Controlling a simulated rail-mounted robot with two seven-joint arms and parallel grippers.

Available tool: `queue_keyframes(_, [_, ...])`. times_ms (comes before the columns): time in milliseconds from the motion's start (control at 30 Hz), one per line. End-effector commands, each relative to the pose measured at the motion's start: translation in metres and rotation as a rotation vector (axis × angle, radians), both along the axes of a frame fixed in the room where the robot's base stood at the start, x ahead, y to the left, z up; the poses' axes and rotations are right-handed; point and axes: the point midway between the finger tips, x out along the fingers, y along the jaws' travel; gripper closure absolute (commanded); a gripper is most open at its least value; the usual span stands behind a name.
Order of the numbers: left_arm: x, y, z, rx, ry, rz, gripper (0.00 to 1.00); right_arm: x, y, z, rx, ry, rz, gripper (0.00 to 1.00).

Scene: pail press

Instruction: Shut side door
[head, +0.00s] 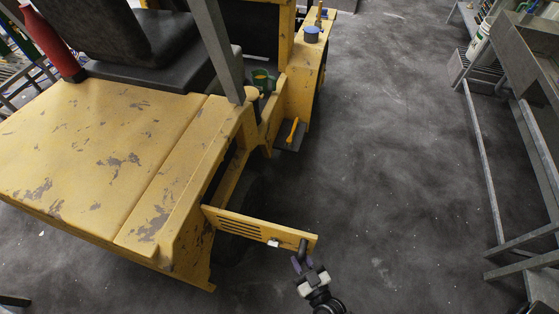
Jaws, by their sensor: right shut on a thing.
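The side door (250,228) is a yellow panel with dark vent slots, on the side of a worn yellow vehicle (90,150). It stands open, swung out from the body, with a dark opening and a wheel (238,212) showing behind it. My right gripper (302,261) is at the door's outer end. It is shut on the dark door handle (303,248) there; the exact contact is small and hard to see. My left gripper is not in view.
A grey metal rack (480,150) stands along the right side. A red cylinder (48,40) and a black seat (150,55) are on the vehicle. A step with an orange lever (292,131) sticks out. The dark floor (400,180) between vehicle and rack is clear.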

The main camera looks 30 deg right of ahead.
Motion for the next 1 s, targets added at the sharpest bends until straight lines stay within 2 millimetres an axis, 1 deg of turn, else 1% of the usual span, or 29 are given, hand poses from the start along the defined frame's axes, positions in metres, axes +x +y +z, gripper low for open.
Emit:
queue_keyframes(67, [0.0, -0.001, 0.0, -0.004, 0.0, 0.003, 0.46, 0.0, 0.0, 0.0, 0.0, 0.0, 0.0, 0.96])
queue_keyframes(233, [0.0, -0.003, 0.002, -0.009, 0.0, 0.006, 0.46, 0.004, -0.005, 0.0, -0.002, 0.0, 0.0, 0.97])
queue_keyframes(800, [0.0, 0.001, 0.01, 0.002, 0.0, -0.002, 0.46, 0.044, -0.049, -0.001, -0.002, 0.001, 0.001, 0.96])
queue_keyframes(1000, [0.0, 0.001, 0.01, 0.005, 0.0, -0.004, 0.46, 0.053, -0.059, -0.001, -0.001, 0.002, 0.0, 0.96])
